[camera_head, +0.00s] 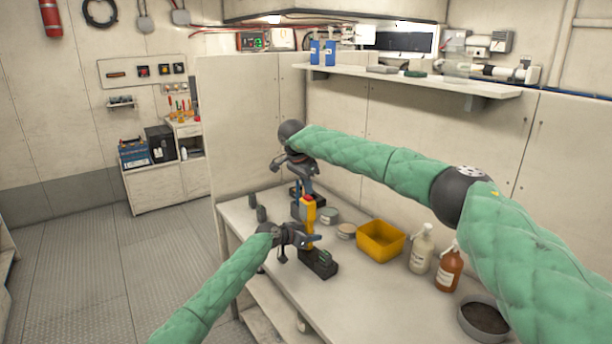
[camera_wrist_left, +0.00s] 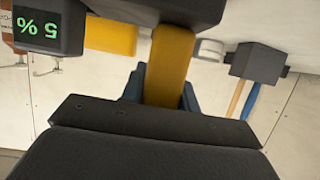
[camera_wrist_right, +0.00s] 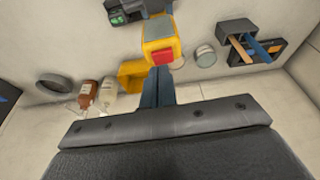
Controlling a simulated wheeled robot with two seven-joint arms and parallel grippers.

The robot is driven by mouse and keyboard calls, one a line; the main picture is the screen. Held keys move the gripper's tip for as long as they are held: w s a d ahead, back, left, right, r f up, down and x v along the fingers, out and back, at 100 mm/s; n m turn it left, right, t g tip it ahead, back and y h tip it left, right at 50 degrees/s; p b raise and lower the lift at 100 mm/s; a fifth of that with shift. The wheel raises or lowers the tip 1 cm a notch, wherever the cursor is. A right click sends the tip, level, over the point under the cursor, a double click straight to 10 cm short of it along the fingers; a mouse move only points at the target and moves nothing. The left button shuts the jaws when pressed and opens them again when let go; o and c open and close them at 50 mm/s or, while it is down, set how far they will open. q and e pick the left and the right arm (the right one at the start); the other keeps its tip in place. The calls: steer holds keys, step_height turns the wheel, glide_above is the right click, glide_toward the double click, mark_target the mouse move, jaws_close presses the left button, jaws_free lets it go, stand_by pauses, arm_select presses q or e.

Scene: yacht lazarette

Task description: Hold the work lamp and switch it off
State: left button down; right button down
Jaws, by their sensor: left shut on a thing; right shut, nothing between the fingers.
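The work lamp (camera_head: 309,212) is a slim upright yellow body with a red button (camera_wrist_right: 163,57) on its top. My left gripper (camera_head: 308,240) is shut around the yellow body, which shows between its fingers in the left wrist view (camera_wrist_left: 168,70). A dark block with a green display (camera_head: 319,262) is at the lamp's foot; the display reads 5 % in the left wrist view (camera_wrist_left: 42,26). My right gripper (camera_head: 307,190) is shut and empty, pointing down above the lamp. Its tips are close to the red button in the right wrist view (camera_wrist_right: 158,75); contact cannot be told.
On the bench are a yellow bin (camera_head: 380,240), a white bottle (camera_head: 421,250), a brown bottle (camera_head: 449,268), a dark bowl (camera_head: 484,318) and round tins (camera_head: 346,231). A dark holder with wooden and blue handles (camera_wrist_right: 250,45) stands behind the lamp. A shelf (camera_head: 420,80) runs above.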

steer(key=shift+f, duration=0.65)
steer(key=shift+f, duration=0.1)
steer(key=shift+s+d+f+t+y, duration=0.15)
steer(key=shift+f+t+y, duration=0.05)
steer(key=shift+t+y, duration=0.2)
steer(key=shift+w+f, duration=0.1)
steer(key=shift+w, duration=0.1)
steer(key=shift+w+a, duration=0.4)
steer(key=shift+a, duration=0.2)
steer(key=r, duration=0.5)
steer(key=shift+s+d, duration=0.2)
steer(key=shift+d, duration=0.1)
steer(key=s+v, duration=0.1)
steer(key=v, duration=0.8)
steer(key=shift+d+r, duration=0.2)
